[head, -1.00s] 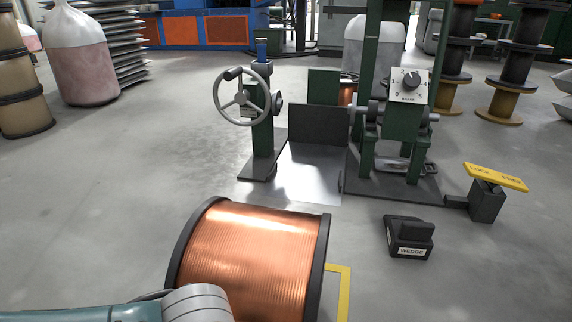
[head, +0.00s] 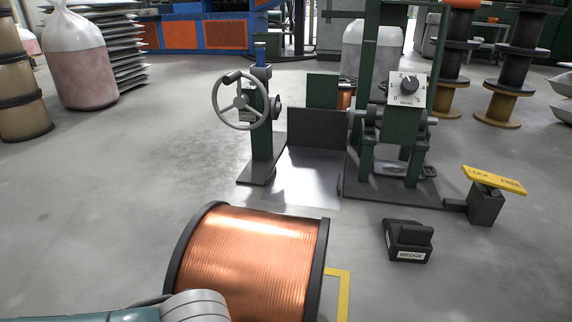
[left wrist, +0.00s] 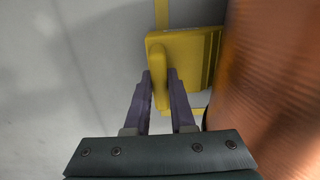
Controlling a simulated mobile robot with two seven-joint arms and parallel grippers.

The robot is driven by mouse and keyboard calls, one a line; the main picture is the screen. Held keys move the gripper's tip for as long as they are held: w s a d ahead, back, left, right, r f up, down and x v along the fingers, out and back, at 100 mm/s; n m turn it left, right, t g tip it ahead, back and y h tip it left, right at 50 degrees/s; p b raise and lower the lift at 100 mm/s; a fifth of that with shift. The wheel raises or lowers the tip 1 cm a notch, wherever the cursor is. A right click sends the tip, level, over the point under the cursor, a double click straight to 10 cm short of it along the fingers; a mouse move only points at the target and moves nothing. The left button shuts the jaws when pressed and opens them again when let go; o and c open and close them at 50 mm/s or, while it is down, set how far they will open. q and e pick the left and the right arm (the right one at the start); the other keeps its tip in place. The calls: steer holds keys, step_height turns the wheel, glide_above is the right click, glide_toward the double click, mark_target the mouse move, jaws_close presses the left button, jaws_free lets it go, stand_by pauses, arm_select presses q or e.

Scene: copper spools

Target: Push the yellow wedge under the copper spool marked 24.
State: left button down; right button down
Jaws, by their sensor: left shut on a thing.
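A copper spool (head: 250,265) with black flanges lies on its side on the floor at the bottom of the head view; no number shows on it. It also fills the right of the left wrist view (left wrist: 275,85). The yellow wedge (left wrist: 195,50) lies on the floor beside the spool, its ridged edge close to the copper; I cannot tell whether they touch. My left gripper (left wrist: 162,80) is shut on the wedge's upright yellow handle. In the head view only my left arm shows, in front of the spool, and the wedge is hidden. My right gripper is not in view.
A black block labelled WEDGE (head: 408,240) sits on the floor right of the spool, near a yellow lock pedal (head: 494,180). A green stand with a handwheel (head: 241,100) and dial (head: 408,88) stands beyond. Yellow tape (head: 343,296) marks the floor. Open floor lies left.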

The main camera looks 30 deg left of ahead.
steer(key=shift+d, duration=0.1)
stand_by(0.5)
arm_select(q)
steer(key=shift+s+a+p, duration=0.2)
steer(key=shift+a+p, duration=0.1)
steer(key=shift+p, duration=0.2)
steer(key=shift+s+a, duration=0.15)
steer(key=shift+a, duration=0.3)
steer(key=c, duration=0.8)
jaws_free()
steer(key=shift+d, duration=0.2)
steer(key=shift+o, duration=0.6)
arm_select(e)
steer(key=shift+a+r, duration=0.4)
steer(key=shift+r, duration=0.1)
arm_select(q)
step_height(320, 180, up, 10)
steer(key=p, duration=0.9)
steer(key=shift+a+p, duration=0.1)
steer(key=shift+p, duration=0.2)
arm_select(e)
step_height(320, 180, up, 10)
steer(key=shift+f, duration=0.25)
